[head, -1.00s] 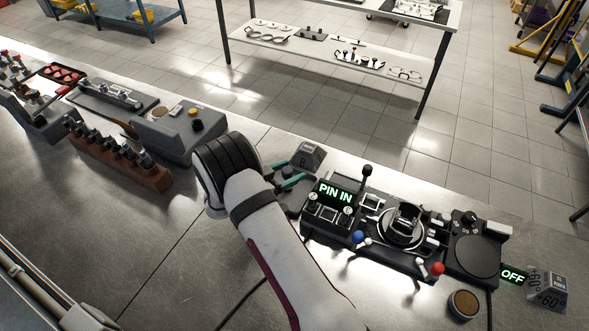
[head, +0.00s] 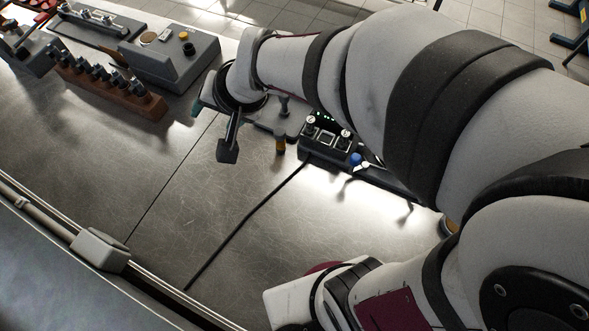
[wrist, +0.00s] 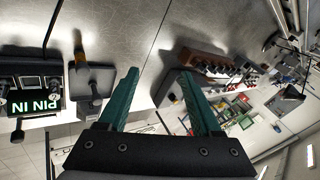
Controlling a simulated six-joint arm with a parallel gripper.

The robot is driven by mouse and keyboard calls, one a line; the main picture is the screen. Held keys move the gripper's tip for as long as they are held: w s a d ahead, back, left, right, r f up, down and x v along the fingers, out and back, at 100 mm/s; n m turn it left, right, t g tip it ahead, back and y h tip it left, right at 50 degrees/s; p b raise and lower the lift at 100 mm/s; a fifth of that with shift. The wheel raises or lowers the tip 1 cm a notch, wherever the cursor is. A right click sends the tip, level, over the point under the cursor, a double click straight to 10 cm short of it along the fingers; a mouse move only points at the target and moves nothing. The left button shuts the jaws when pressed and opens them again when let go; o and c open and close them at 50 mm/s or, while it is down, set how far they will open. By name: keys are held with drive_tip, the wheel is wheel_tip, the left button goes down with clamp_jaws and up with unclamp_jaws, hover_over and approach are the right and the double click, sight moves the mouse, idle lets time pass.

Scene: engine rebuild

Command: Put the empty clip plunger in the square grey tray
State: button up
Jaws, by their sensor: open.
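In the head view only a sliver of teal shows beside my wrist. A square grey tray (wrist: 100,76) lies beside the fingers, to their left in the wrist view; in the head view my arm partly covers it (head: 266,122). A slim plunger-like piece with an amber section (wrist: 80,53) is at the tray's edge; the amber part also shows in the head view (head: 280,145). I cannot tell whether it rests fully in the tray.
The dark fixture with the lit PIN IN sign (wrist: 38,105) stands beside the tray. A brown wooden rack (head: 110,88) with several dark pieces and a grey box (head: 170,52) stand at the left. The bench front is clear except for a black cable (head: 245,220).

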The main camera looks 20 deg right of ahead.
drive_tip(key=s+d+g+h, duration=0.1)
drive_tip(key=s+d+g, duration=0.2)
drive_tip(key=s, duration=0.7)
drive_tip(key=s+d+f+g+h, duration=0.1)
drive_tip(key=s+d, duration=0.3)
drive_tip(key=s, duration=0.7)
drive_tip(key=shift+d+f+g, duration=0.15)
drive_tip(key=shift+d+g, duration=0.1)
drive_tip(key=shift+g, duration=0.65)
